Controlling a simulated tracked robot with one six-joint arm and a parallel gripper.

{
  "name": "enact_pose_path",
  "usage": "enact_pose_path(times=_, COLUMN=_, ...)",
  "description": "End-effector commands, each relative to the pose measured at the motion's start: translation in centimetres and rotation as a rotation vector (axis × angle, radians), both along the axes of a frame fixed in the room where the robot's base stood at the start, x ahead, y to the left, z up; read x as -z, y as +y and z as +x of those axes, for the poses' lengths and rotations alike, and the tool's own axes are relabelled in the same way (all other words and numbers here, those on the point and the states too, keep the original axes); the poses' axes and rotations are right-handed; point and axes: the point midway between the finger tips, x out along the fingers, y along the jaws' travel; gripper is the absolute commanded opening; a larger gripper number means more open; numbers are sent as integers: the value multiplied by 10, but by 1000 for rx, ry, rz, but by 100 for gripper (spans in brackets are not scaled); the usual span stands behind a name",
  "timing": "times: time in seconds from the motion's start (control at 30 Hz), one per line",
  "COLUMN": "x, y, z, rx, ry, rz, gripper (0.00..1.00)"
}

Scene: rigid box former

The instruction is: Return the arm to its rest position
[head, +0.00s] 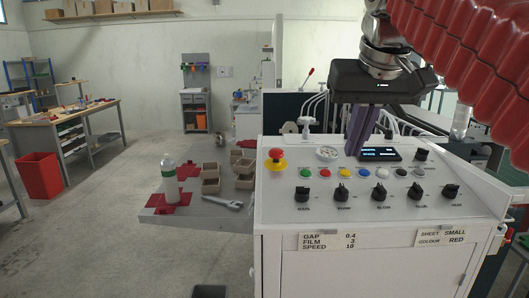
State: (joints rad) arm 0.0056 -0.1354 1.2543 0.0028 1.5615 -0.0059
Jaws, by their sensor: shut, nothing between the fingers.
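My gripper (361,130) hangs from the upper right, pointing down above the back of the white control panel (313,212). Its dark purple fingers are together with nothing between them. Their tips are close to the panel, between the round gauge (327,153) and the small dark display (380,154); I cannot tell whether they touch it. The red ribbed sleeve at the upper right is part of my arm.
The panel carries a red emergency button (276,155), coloured buttons and several black knobs. On its left, a grey table (190,222) holds a bottle (169,182), small boxes (210,178) and a wrench (224,202). Open floor lies further left, before a workbench (60,124) and red bin (38,176).

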Motion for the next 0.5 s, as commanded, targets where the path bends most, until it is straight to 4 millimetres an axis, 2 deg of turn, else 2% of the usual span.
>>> enact_pose_path(times=0.37, x=53, y=-1, z=10, rx=2, ry=-3, rz=0, gripper=0)
enact_pose_path(times=0.5, x=85, y=-1, z=5, rx=2, ry=-6, rz=0, gripper=0)
